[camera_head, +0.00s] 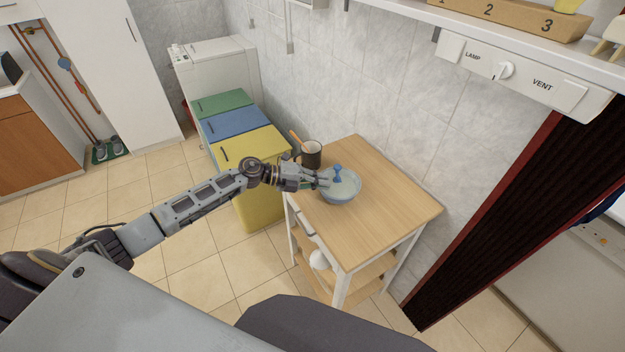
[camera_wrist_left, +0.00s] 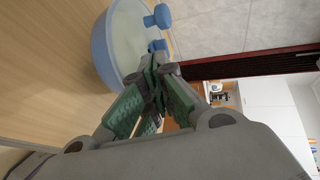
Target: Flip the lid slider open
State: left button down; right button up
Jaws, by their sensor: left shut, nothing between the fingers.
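A light blue round bowl (camera_head: 341,196) with a pale, see-through lid stands on the wooden table top. Blue knob-like parts (camera_head: 338,171) stick up from its lid; I cannot tell which one is the slider. My left gripper (camera_head: 324,179) reaches in from the left, at the bowl's left rim. In the left wrist view the bowl (camera_wrist_left: 101,52) is at upper left, with two blue parts (camera_wrist_left: 158,17) near its right edge. The closed fingertips (camera_wrist_left: 158,62) are empty, close to the lower blue part; contact is unclear. My right gripper is not in view.
Green, blue and yellow bins (camera_head: 235,122) stand left of the table. A tiled wall is behind. The table's right and front parts are clear.

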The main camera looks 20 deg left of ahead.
aim_at(333, 184)
pick_arm(q)
jog(key=shift+w+d, duration=0.3)
jog(key=shift+d, duration=0.2)
jog(key=shift+w+d, duration=0.25)
jog(key=shift+d, duration=0.2)
jog(key=shift+d, duration=0.1)
jog(key=shift+w+d+p, duration=0.45)
jog(key=shift+d+p, duration=0.05)
jog(key=shift+d, duration=0.3)
